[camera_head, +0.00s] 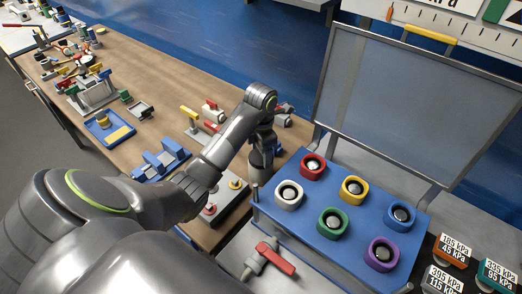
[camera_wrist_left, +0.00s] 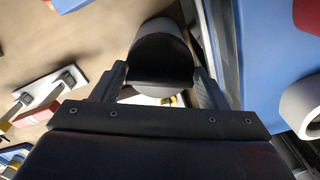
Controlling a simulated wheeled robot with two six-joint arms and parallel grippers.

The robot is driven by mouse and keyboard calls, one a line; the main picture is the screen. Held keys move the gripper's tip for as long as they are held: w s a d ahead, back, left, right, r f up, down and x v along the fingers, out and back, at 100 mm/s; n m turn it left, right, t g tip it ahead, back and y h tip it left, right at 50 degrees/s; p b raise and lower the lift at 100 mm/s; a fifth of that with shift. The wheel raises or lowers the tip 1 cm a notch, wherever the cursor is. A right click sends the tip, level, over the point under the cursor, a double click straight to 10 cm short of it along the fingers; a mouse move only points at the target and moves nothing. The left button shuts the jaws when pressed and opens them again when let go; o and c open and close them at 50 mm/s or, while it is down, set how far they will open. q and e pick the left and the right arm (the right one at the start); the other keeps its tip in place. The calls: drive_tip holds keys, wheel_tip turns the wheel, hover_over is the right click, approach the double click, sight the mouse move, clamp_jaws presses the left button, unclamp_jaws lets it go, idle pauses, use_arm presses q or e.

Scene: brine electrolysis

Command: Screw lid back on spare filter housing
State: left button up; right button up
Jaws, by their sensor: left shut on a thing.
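My left gripper (camera_head: 264,138) is over the workbench, just left of the blue tray's back corner. In the left wrist view its two fingers (camera_wrist_left: 162,82) are shut on either side of a dark, rounded piece with a lighter grey rim (camera_wrist_left: 162,30). I cannot tell whether this piece is the lid or the housing. My right gripper is not in view.
A blue tray (camera_head: 309,242) with several coloured ring-shaped holders stands close on the right, below a clear raised panel (camera_head: 400,100). A red-handled valve (camera_head: 276,258) lies in front. Blue brackets (camera_head: 160,160) and other fittings crowd the wooden bench (camera_head: 165,75) leftward.

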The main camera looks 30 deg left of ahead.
use_arm(q)
drive_tip(key=shift+r, duration=0.1)
drive_tip(key=m, duration=0.5)
drive_tip(key=shift+m, duration=0.3)
drive_tip(key=m, duration=0.3)
drive_tip(key=shift+m, duration=1.4)
drive_tip(key=m, duration=0.3)
drive_tip(key=shift+m, duration=2.3)
